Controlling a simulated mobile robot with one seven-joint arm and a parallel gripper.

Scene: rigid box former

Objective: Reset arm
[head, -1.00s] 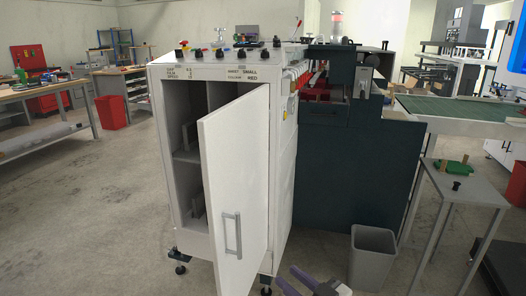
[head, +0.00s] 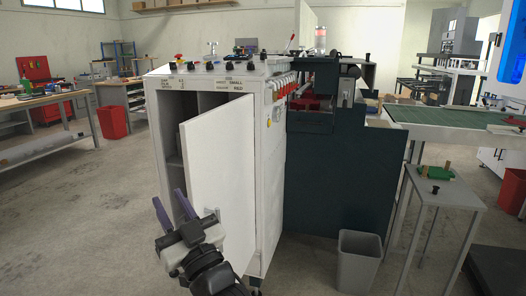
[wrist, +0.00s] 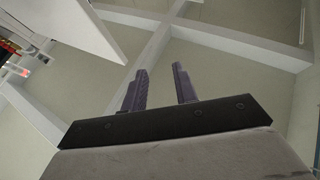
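My gripper (head: 172,207) is raised in front of the white cabinet (head: 272,165) in the head view, its two purple fingers pointing up and to the left. In the wrist view the fingers (wrist: 160,88) stand apart with nothing between them. The cabinet door (head: 218,165) hangs open. The wrist view looks upward past a white panel toward pale beams.
A grey bin (head: 359,258) stands on the floor right of the cabinet. A small grey table (head: 455,194) with a green part (head: 436,173) stands further right. The floor at left is clear.

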